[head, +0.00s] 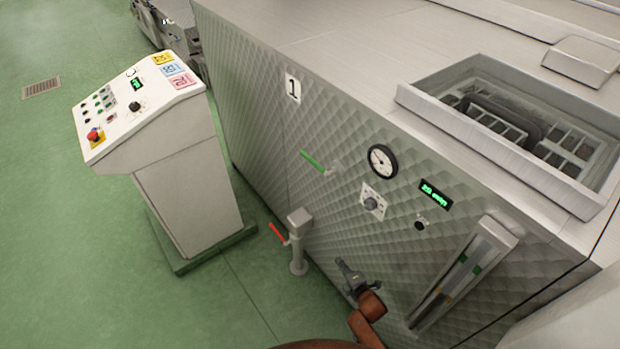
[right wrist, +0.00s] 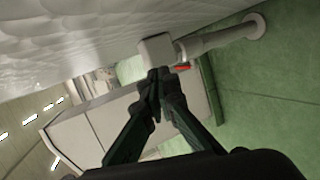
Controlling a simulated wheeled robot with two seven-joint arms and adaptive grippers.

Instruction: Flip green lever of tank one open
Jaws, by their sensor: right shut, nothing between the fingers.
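Tank one (head: 250,110) is the large quilted-metal tank with a "1" plate (head: 293,88) on its side. Its green lever (head: 313,160) sticks out below and right of the plate, pointing left and slightly up from a pale fitting at its right end. My right gripper (head: 342,266) is low in front of the tank side, below the green lever and apart from it. In the right wrist view its fingers (right wrist: 164,76) meet at the tips, with nothing between them. The green lever cannot be made out in that view. My left gripper is not in view.
A grey post (head: 298,250) with a red lever (head: 278,233) stands left of my right gripper; its block-shaped head (right wrist: 157,48) shows beyond the fingertips. A control console (head: 190,160) stands left.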

